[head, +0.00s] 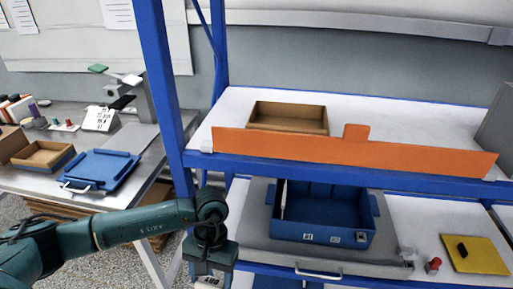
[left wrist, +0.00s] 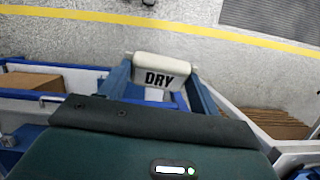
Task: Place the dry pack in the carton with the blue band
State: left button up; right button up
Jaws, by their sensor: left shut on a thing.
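My left gripper (left wrist: 158,82) is shut on the dry pack (left wrist: 160,68), a small white pack marked DRY, held between its two blue fingers. In the head view the left gripper (head: 207,270) hangs at the lower edge in front of the shelf, with a little of the pack (head: 207,281) showing. An open brown carton (head: 42,153) with a blue band low on its side stands on the left table, away from the gripper. Another open brown carton (head: 288,117) is on the upper shelf; its lower front is hidden by an orange strip. My right gripper is not in view.
The orange strip (head: 350,149) runs along the upper shelf front. A blue open box (head: 322,232) stands on the lower shelf, with a yellow pad (head: 474,255) to its right. A blue shelf post (head: 165,90) rises between table and shelf. A blue lid (head: 100,169) lies on the table.

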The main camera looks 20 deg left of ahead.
aim_at(46, 159)
jog(key=j+z, duration=0.1)
jog(key=j, duration=0.5)
jog(key=k+j+z, duration=0.1)
jog(key=j, duration=0.5)
jog(key=k+j+z, duration=0.1)
jog(key=j, duration=0.45)
jog(key=k+j+z, duration=0.15)
jog(key=j, duration=0.45)
jog(key=k+j+z, duration=0.1)
jog(key=j, duration=0.45)
jog(key=k+j+z, duration=0.1)
jog(key=j, duration=0.45)
jog(key=k+j+z, duration=0.1)
jog(key=k+j, duration=0.2)
jog(key=j, duration=0.2)
jog(key=k+j+z, duration=0.1)
jog(key=j, duration=0.45)
jog(key=k, duration=0.1)
